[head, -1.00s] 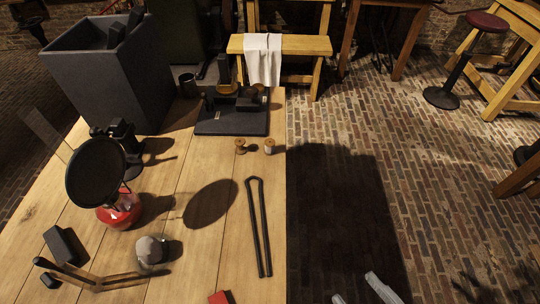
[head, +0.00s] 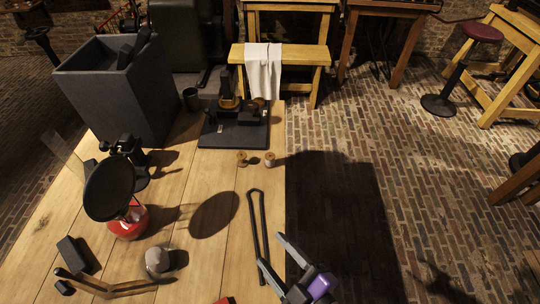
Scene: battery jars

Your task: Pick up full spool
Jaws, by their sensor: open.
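Two small spools stand side by side near the table's right edge in the head view. The right spool (head: 269,159) looks pale and filled out, so it appears to be the full spool. The left spool (head: 242,158) is browner, with a narrower-looking middle. My gripper (head: 270,250) is at the lower middle, over the table's right edge and nearer to me than the spools. Its two grey fingers are spread and empty, pointing up and left. It touches neither spool.
Long dark tongs (head: 256,215) lie between my gripper and the spools, partly covered by a finger. A dark device on a base (head: 225,135) stands behind the spools. A round black disc on a red base (head: 110,190) and a grey cap-like object (head: 158,260) are left.

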